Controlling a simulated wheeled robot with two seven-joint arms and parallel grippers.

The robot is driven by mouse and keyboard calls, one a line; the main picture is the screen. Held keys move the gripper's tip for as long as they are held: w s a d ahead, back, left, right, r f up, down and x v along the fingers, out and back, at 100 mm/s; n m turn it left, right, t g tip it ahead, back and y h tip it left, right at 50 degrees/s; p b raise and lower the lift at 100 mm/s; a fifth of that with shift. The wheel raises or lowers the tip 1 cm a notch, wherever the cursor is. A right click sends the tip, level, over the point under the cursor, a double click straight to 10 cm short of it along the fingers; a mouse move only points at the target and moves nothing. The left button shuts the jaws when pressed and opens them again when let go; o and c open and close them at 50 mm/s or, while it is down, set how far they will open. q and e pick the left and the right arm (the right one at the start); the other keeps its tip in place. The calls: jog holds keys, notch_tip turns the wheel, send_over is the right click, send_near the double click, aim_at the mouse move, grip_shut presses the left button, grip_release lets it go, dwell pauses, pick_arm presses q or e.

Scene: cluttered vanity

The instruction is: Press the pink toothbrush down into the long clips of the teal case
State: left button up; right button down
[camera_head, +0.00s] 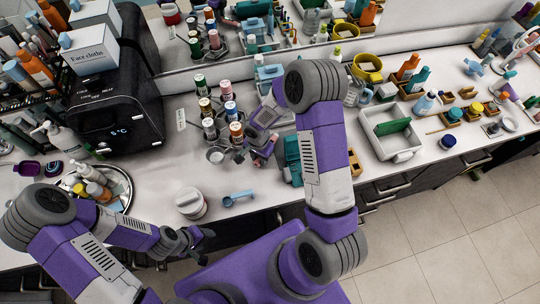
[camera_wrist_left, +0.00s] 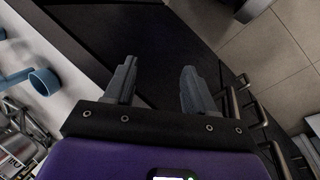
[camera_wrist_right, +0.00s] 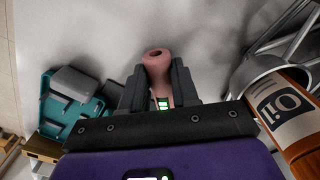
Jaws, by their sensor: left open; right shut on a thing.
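My right gripper (camera_wrist_right: 158,90) is shut on the pink toothbrush (camera_wrist_right: 157,66), whose rounded end with a small hole stands up between the fingers in the right wrist view. In the head view this gripper (camera_head: 260,155) is low over the counter, left of the teal case. The teal case (camera_wrist_right: 58,112) lies to the left in the right wrist view, apart from the toothbrush, with a grey part on it. It also shows in the head view (camera_head: 291,160), partly hidden by my right arm. My left gripper (camera_wrist_left: 155,88) is open and empty, beyond the counter's front edge.
A blue scoop (camera_head: 238,198) and a white jar (camera_head: 191,203) are near the counter's front edge. A white tray (camera_head: 390,148) with a green piece stands to the right.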

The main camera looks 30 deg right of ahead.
aim_at(270, 161)
jog(key=d, duration=0.1)
jog(key=s+d+p, duration=0.1)
jog(key=d, duration=0.1)
jog(key=shift+d+r, duration=0.1)
jog(key=shift+d, duration=0.45)
jog(key=shift+f, duration=0.5)
jog(key=shift+a, duration=0.15)
jog(key=shift+f+b, duration=0.25)
jog(key=shift+b, duration=0.05)
jog(key=c, duration=0.8)
grip_release()
jog(key=shift+r, duration=0.1)
jog(key=shift+c, duration=0.2)
